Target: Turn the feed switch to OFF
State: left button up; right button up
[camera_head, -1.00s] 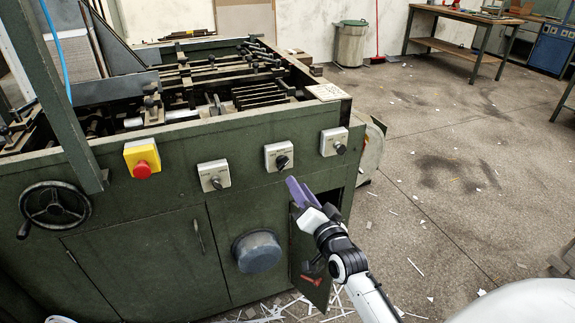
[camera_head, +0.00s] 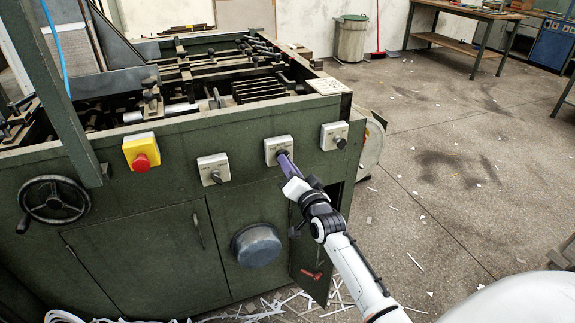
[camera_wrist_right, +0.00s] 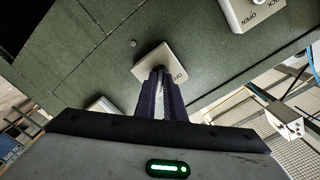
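Three pale square switch plates with dark knobs sit on the green machine front: a left one (camera_head: 213,169), a middle one (camera_head: 272,146) and a right one (camera_head: 334,135). Their labels are too small to read in the head view. My right gripper (camera_head: 286,162) has its purple fingertips at the middle plate's knob. In the right wrist view, the fingers (camera_wrist_right: 161,96) reach the plate (camera_wrist_right: 174,57) close together with a narrow gap. They mostly hide the knob, so its setting and any grip on it are unclear. My left gripper is out of view.
A yellow box with a red button (camera_head: 142,153) and a black handwheel (camera_head: 55,201) are farther left. A round grey housing (camera_head: 257,247) and an open panel door (camera_head: 310,258) lie below my right gripper. Open floor extends right.

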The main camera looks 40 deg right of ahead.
jog(key=shift+n, duration=0.3)
grip_shut()
jog(key=n+p, duration=0.2)
jog(key=n, duration=1.5)
jog(key=shift+d, duration=0.1)
jog(key=shift+n, duration=0.4)
jog(key=o, duration=0.7)
grip_release()
jog(key=v, duration=1)
jog(key=shift+s+p, duration=0.2)
jog(key=shift+p, duration=0.2)
